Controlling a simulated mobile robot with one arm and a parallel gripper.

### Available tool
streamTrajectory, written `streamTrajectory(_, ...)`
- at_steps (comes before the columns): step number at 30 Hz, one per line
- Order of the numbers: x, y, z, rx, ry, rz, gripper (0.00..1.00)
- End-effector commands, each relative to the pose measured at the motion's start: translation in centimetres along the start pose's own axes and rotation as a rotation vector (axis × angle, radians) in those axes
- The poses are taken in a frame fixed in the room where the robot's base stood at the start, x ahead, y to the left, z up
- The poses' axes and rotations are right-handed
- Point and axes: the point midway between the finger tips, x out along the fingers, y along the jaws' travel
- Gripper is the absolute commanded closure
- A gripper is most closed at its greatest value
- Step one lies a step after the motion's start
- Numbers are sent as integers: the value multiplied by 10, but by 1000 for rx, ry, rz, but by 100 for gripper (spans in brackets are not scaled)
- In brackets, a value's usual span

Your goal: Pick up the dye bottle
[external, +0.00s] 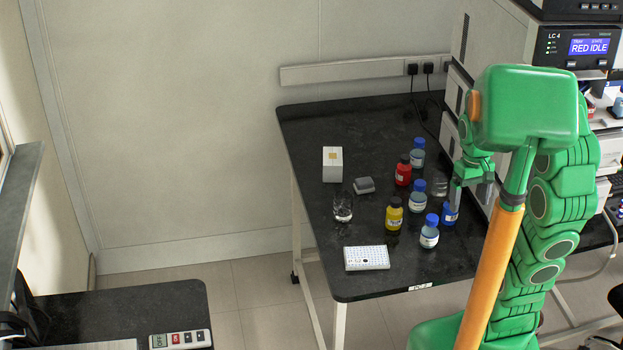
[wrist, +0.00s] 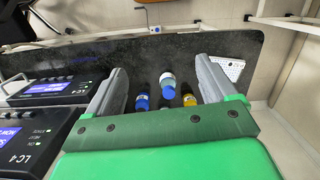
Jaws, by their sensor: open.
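Several small bottles stand upright on the black bench: a red one (external: 403,172), a yellow one (external: 394,215), a solid blue one (external: 449,213) and pale ones with blue caps (external: 429,233). Their labels are too small to read, so I cannot tell which is the dye bottle. My gripper (external: 471,195) is open and points down above the bench's right side, close to the blue bottle. In the wrist view, the blue bottle (wrist: 142,102), a blue-capped pale bottle (wrist: 168,83) and the yellow bottle (wrist: 189,100) show between my open fingers (wrist: 162,78). Nothing is held.
Other blue-capped bottles (external: 417,195) stand close by. A white box (external: 333,164), a grey block (external: 364,185), a clear glass (external: 343,208) and a white rack (external: 366,258) are to the left. LC 4 instruments (external: 579,47) stand at right. The bench's (external: 300,130) back left is clear.

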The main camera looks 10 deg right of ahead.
Motion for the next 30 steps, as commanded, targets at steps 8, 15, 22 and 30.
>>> streamTrajectory(8, 18, 20, -60, -47, 18, 0, 14)
streamTrajectory(15, 40, 40, -110, -88, 37, 3, 14)
streamTrajectory(22, 65, 62, -155, -127, 58, 8, 14)
streamTrajectory(30, 103, 88, -204, -172, 79, 15, 14)
